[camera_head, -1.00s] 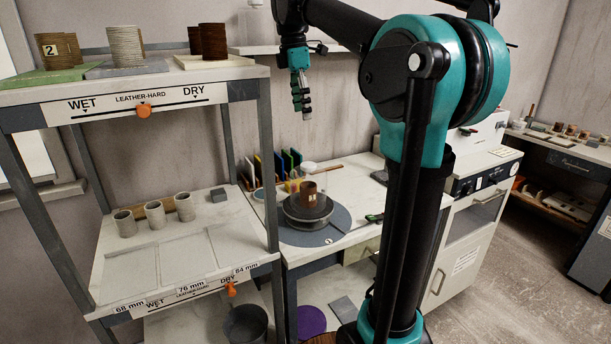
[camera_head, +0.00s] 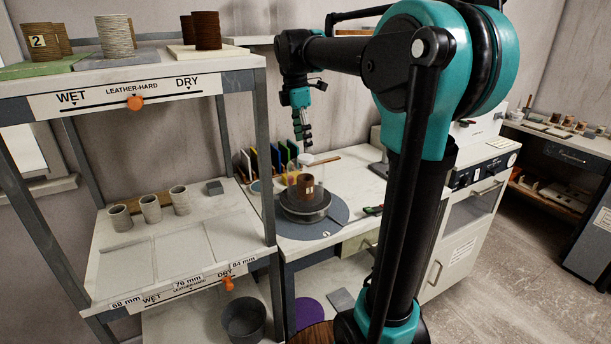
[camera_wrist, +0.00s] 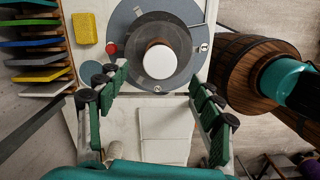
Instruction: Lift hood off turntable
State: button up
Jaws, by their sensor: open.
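The turntable (camera_head: 288,213) stands on the bench, with a brown pot (camera_head: 306,187) on its dark wheel. A clear hood (camera_head: 294,183) seems to stand over the pot; its walls are faint. Its pale round knob (camera_head: 305,158) is on top and also shows as a white disc in the wrist view (camera_wrist: 159,62). My gripper (camera_head: 303,135) is above the hood, pointing down and apart from it. In the wrist view its green-padded fingers (camera_wrist: 160,108) are spread wide with nothing between them. The knob lies beyond the fingertips, near the middle line.
A shelf rack (camera_head: 250,150) with several pots stands left of the turntable. Upright coloured boards (camera_head: 277,157) stand behind it. A yellow sponge (camera_wrist: 84,28) and a red round thing (camera_wrist: 111,48) lie beside the turntable. The bench front is mostly clear.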

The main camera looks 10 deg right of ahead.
aim_at(305, 156)
jog(key=f, duration=0.5)
jog(key=shift+d, duration=0.3)
jog(key=shift+c, duration=0.2)
grip_shut()
jog(key=shift+r, duration=0.1)
